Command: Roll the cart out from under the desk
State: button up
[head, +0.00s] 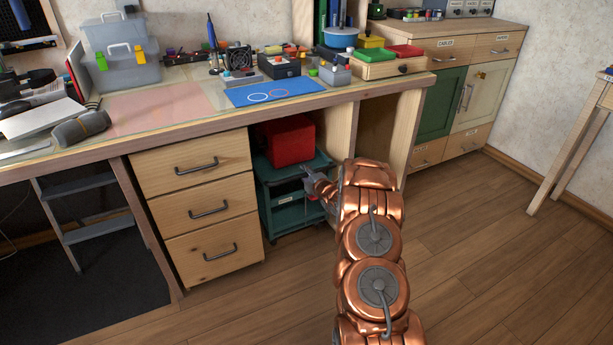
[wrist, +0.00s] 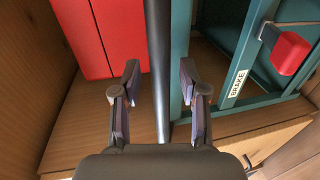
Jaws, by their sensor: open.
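The teal cart (head: 278,172) stands under the desk, in the bay right of the drawers, with a red box (head: 290,140) on its top. My gripper (head: 308,172) is at the cart's front upper edge. In the wrist view my gripper (wrist: 160,78) is open, with one finger on each side of a dark bar (wrist: 158,45); I see no clear contact. The bar runs between the red box and the teal frame. A red brake lever (wrist: 290,53) sits beside a white "BRAKE" label on the cart. My arm hides part of the cart in the head view.
The wooden drawers (head: 200,200) border the cart on the left, and a desk panel (head: 340,132) borders it on the right. The desk top (head: 150,100) overhangs it. The wooden floor (head: 470,240) in front and to the right is clear.

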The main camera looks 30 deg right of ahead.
jog(key=shift+c, duration=0.4)
grip_shut()
